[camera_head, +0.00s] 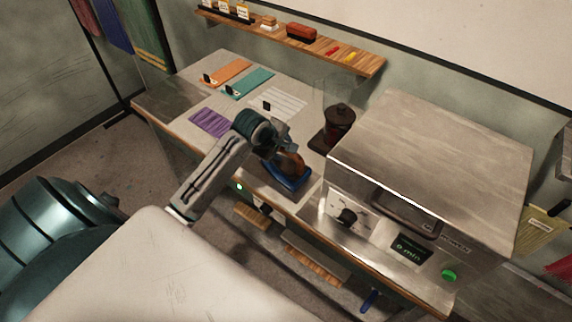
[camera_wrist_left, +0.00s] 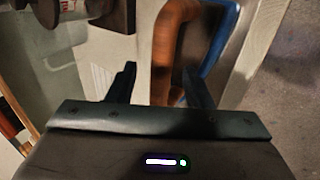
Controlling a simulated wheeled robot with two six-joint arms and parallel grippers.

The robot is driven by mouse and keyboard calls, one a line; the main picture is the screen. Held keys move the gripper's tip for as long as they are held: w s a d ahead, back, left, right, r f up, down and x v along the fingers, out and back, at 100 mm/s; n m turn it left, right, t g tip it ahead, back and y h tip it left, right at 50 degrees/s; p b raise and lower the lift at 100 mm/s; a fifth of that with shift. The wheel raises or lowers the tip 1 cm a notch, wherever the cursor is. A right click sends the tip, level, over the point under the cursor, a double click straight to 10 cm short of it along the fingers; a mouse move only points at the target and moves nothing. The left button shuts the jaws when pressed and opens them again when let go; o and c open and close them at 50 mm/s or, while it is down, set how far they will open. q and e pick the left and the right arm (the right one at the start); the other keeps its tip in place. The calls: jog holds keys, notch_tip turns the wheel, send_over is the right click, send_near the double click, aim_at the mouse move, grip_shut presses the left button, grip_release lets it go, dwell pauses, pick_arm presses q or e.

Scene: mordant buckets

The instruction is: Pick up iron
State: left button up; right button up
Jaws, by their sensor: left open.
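The iron (camera_head: 290,183) has a blue base and a curved brown handle. It sits near the front edge of the workbench, left of the big metal machine. My left gripper (camera_head: 288,154) is just over it and hides part of the handle. My right gripper is in neither view.
A metal machine (camera_head: 430,150) with a dial and green button blocks the right of the bench. Purple (camera_head: 210,122), orange (camera_head: 226,74) and teal (camera_head: 249,83) cloths lie to the left. A wooden shelf (camera_head: 340,58) hangs behind.

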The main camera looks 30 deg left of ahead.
aim_at(283, 148)
pick_arm(q)
jog(key=shift+p+x, duration=0.5)
jog(key=shift+x, duration=1.2)
jog(key=shift+s+a, duration=0.1)
grip_shut()
